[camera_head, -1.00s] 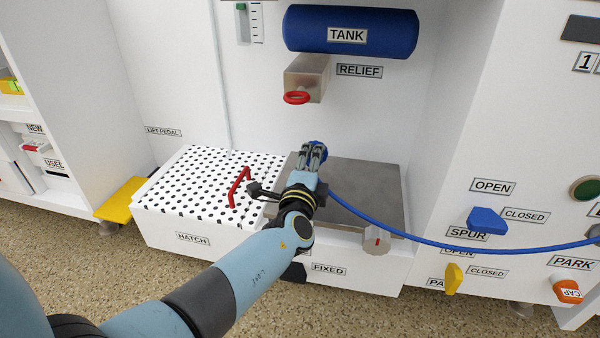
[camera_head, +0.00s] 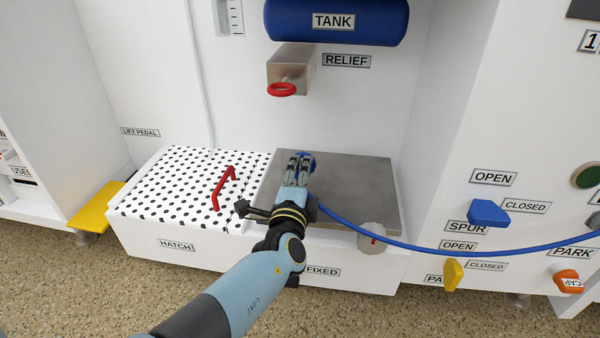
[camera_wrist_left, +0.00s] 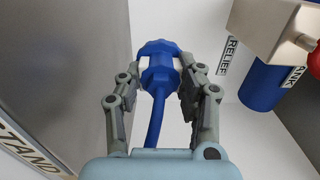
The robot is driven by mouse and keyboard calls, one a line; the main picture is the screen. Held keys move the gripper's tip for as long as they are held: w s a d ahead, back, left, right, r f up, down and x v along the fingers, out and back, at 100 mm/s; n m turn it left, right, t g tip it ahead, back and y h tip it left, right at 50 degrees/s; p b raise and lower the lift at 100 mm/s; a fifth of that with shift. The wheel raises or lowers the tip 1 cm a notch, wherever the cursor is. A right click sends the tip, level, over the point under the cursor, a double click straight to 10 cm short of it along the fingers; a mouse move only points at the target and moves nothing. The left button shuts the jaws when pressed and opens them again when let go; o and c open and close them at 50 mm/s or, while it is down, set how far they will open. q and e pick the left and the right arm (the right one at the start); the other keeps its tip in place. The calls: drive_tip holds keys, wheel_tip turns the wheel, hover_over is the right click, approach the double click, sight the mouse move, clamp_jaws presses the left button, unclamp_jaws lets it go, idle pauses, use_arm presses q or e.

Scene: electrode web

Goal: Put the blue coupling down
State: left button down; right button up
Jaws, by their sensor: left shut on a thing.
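The blue coupling (camera_wrist_left: 159,70) is between the fingers of my left gripper (camera_wrist_left: 158,85) in the left wrist view, and its blue hose runs back between the fingers. In the head view my left gripper (camera_head: 300,166) is shut on the coupling (camera_head: 308,160), which is partly hidden by the fingers. The gripper appears over the grey metal plate (camera_head: 355,190); whether the coupling touches the plate cannot be told. The blue hose (camera_head: 400,245) hangs in a curve from the gripper to the right-hand panel. My right gripper is not in view.
The dotted white hatch (camera_head: 170,185) with a red handle (camera_head: 222,188) lies left of the plate. A relief valve with a red ring (camera_head: 282,89) and a blue tank (camera_head: 385,22) are above. A grey knob (camera_head: 372,236) sits at the plate's front. Valve handles (camera_head: 488,213) are on the right panel.

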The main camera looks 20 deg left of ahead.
use_arm(q)
drive_tip(key=shift+f, duration=0.55)
drive_tip(key=c, duration=0.9)
unclamp_jaws()
drive_tip(key=shift+o, duration=0.2)
drive_tip(key=shift+r, duration=0.1)
